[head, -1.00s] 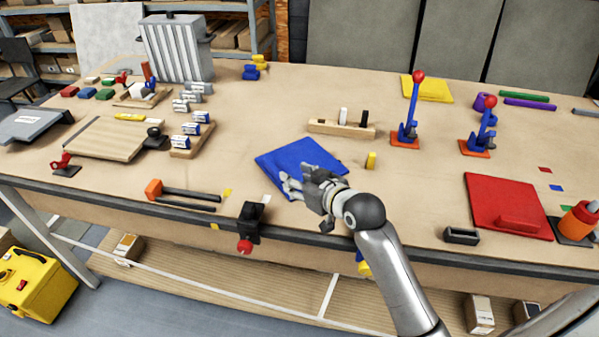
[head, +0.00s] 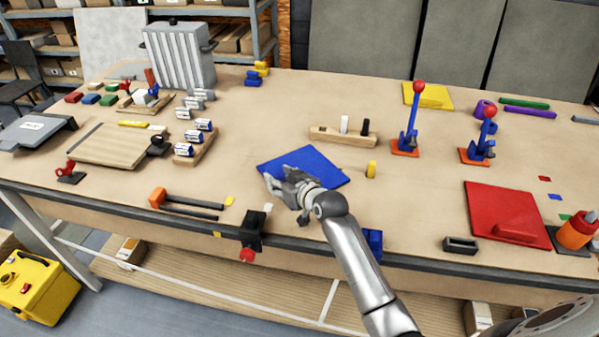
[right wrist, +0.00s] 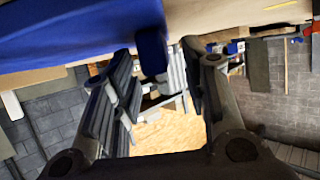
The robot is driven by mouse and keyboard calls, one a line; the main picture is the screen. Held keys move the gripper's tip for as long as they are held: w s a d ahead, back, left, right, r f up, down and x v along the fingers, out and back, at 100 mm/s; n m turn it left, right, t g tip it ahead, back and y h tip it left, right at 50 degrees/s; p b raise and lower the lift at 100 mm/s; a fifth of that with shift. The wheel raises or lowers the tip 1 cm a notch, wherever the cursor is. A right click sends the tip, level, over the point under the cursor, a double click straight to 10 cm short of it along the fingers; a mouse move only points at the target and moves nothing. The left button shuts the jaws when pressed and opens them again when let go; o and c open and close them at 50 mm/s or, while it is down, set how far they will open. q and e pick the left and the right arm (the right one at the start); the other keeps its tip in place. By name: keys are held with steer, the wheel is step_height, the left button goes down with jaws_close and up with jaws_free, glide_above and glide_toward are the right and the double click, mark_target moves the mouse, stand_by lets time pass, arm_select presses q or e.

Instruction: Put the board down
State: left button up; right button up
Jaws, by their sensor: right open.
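The blue board (head: 318,164) lies on the tabletop near the front edge, in the middle of the head view. It looks flat. My right gripper (head: 278,186) is open at the board's front left side and covers part of that edge. In the right wrist view the blue board (right wrist: 70,30) fills the upper left. A blue tab (right wrist: 151,54) reaches down from it between the spread fingers of my right gripper (right wrist: 165,65). I cannot tell whether a finger touches it. My left gripper is not in view.
A wooden block with pegs (head: 343,136) stands behind the board, and a small yellow piece (head: 371,170) is just right of it. A black clamp (head: 251,232) sits on the front edge. A red board (head: 490,205) lies further right.

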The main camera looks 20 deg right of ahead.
steer(key=shift+w+a+f, duration=0.1)
steer(key=shift+w+f, duration=0.1)
steer(key=shift+w, duration=0.15)
steer(key=shift+c, duration=0.5)
jaws_close()
steer(key=shift+r, duration=0.1)
steer(key=shift+r, duration=0.1)
